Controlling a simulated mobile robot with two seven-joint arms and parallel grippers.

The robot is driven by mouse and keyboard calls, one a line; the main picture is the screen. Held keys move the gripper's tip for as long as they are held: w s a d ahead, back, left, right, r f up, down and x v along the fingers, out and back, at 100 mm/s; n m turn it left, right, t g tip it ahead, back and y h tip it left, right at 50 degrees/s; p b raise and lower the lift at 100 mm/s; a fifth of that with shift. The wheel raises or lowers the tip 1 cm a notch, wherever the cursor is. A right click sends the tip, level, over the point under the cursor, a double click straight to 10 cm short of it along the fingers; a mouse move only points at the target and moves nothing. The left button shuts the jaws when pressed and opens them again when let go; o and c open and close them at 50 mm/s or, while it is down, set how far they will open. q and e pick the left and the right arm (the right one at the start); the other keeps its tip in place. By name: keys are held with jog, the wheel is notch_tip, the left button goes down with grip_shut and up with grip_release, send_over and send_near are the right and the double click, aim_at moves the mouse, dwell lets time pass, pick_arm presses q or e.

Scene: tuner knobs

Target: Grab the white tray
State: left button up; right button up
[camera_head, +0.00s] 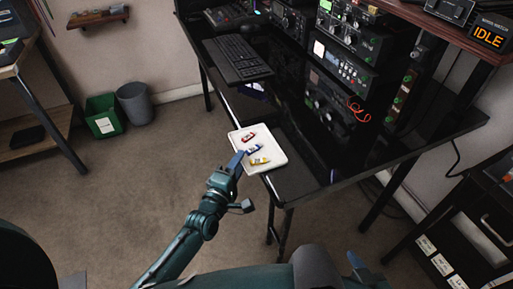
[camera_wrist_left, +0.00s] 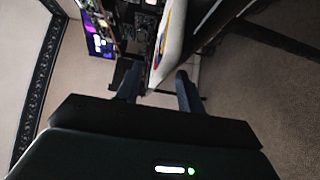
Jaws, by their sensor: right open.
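The white tray (camera_head: 271,147) lies at the near left edge of the black desk and sticks out past it. It holds small red, blue and yellow items (camera_head: 254,149). My left gripper (camera_head: 236,163) is at the tray's near left side. In the left wrist view, the tray (camera_wrist_left: 170,55) shows nearly edge-on, its rim reaching toward the gap between the spread fingers of my left gripper (camera_wrist_left: 157,90). I cannot tell whether a finger touches it. My right gripper (camera_head: 357,264) shows only as a blue fingertip at the bottom; the rest is hidden.
A keyboard (camera_head: 237,60) lies on the desk (camera_head: 300,150) beyond the tray, with radio units (camera_head: 340,70) behind. A dark drawer unit (camera_head: 465,235) stands at the right. Green and grey bins (camera_head: 104,116) stand at the left wall. The carpet left of the desk is clear.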

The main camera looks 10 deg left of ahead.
pick_arm(q)
jog(key=shift+x, duration=1.15)
grip_shut()
